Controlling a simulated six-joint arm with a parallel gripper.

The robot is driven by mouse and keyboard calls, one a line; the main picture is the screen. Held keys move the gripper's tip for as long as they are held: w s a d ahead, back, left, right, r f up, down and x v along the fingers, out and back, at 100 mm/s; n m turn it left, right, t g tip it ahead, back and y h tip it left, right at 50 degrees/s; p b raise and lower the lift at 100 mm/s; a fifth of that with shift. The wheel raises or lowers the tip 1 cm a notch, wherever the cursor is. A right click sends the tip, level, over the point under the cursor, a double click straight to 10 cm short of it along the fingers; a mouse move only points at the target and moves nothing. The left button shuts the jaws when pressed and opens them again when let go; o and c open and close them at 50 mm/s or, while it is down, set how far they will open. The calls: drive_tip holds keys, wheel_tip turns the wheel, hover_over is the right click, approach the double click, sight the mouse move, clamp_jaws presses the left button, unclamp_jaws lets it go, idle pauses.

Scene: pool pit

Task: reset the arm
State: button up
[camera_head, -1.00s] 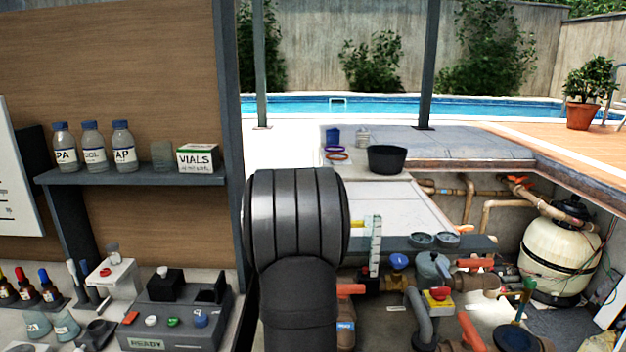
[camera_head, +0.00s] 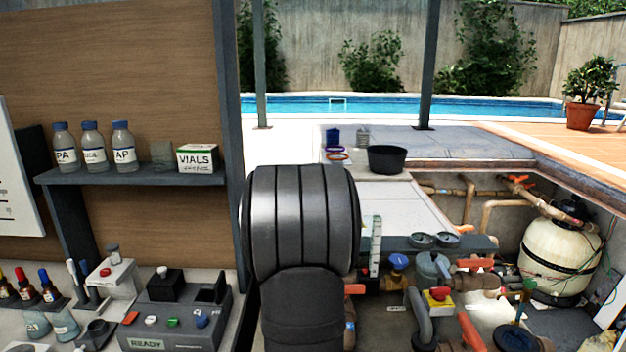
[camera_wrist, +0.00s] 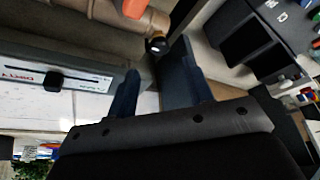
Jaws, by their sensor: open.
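My gripper (camera_wrist: 153,76) shows in the wrist view as two dark blue fingers held apart, with nothing between them. Beyond the fingers are a tan pipe (camera_wrist: 110,12) with an orange part and a small black and brass fitting. In the head view my dark ribbed arm link stands upright in the middle, and it hides my gripper and part of the pipework behind it.
A bench with a grey tester (camera_head: 175,318) and bottles is at left, under a shelf (camera_head: 140,176) of bottles and a vials box. Pipes and valves (camera_head: 430,268) crowd the pit at right, with a cream filter tank (camera_head: 556,258). A black bucket (camera_head: 388,159) stands behind.

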drive_tip(key=v, duration=1.1)
drive_tip(key=x, duration=1.7)
drive_tip(key=shift+f, duration=0.15)
drive_tip(key=shift+d+n, duration=0.1)
drive_tip(key=shift+n, duration=0.5)
drive_tip(key=shift+r+n+g, duration=0.3)
drive_tip(key=shift+r, duration=0.1)
drive_tip(key=d+v, duration=0.1)
drive_tip(key=v, duration=1.6)
drive_tip(key=a+f+m+g+h, duration=0.1)
drive_tip(key=a+f+m+h, duration=0.2)
drive_tip(key=m, duration=0.7)
drive_tip(key=shift+w+a+f+m, duration=0.3)
drive_tip(key=shift+w+a+f, duration=0.15)
drive_tip(key=shift+a, duration=0.65)
